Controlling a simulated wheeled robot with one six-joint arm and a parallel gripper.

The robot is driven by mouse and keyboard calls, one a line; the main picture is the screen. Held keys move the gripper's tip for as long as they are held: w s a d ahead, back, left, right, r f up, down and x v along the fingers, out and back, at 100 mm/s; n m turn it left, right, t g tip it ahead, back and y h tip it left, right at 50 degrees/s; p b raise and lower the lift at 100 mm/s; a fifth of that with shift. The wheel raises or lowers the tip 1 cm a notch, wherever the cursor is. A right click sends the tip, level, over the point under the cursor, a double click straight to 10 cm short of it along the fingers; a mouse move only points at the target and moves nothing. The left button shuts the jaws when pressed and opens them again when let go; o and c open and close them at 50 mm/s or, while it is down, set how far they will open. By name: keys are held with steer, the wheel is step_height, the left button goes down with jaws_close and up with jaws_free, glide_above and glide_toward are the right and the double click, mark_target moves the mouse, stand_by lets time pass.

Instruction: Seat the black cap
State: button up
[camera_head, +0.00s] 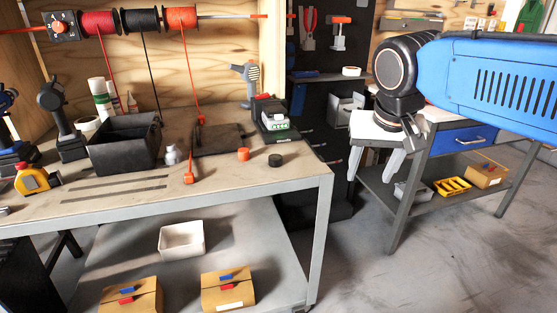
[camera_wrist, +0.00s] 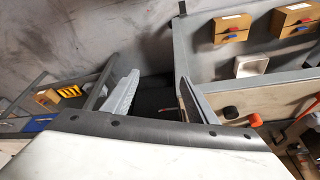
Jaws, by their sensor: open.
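The black cap (camera_head: 275,160) sits on the workbench top near its right front corner. It also shows in the wrist view (camera_wrist: 230,112), to the right of the fingers. An orange cap-like piece (camera_head: 243,155) stands just left of it, and shows as orange in the wrist view (camera_wrist: 255,121). A small grey bottle (camera_head: 171,155) stands farther left on the bench. My gripper (camera_head: 375,167) is open and empty, its fingers pointing down, to the right of the bench and apart from the cap. Both fingers show in the wrist view (camera_wrist: 157,80).
A black bin (camera_head: 125,148), a dark mat (camera_head: 218,139) and a green-topped device (camera_head: 274,119) occupy the workbench (camera_head: 215,184). A second table (camera_head: 430,144) with a blue drawer is at right. The bench front near the black cap is clear.

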steer(key=w+a+r+m, duration=0.1)
steer(key=w+a+r, duration=0.55)
steer(key=a, duration=0.25)
steer(key=m+h, duration=0.1)
steer(key=m, duration=0.1)
glide_toward(276, 157)
steer(key=x, duration=0.2)
steer(key=shift+w+d+f, duration=0.15)
steer(key=shift+w+f, duration=0.05)
steer(key=shift+f, duration=0.1)
steer(key=shift+x, duration=2.75)
steer(key=c, duration=1.1)
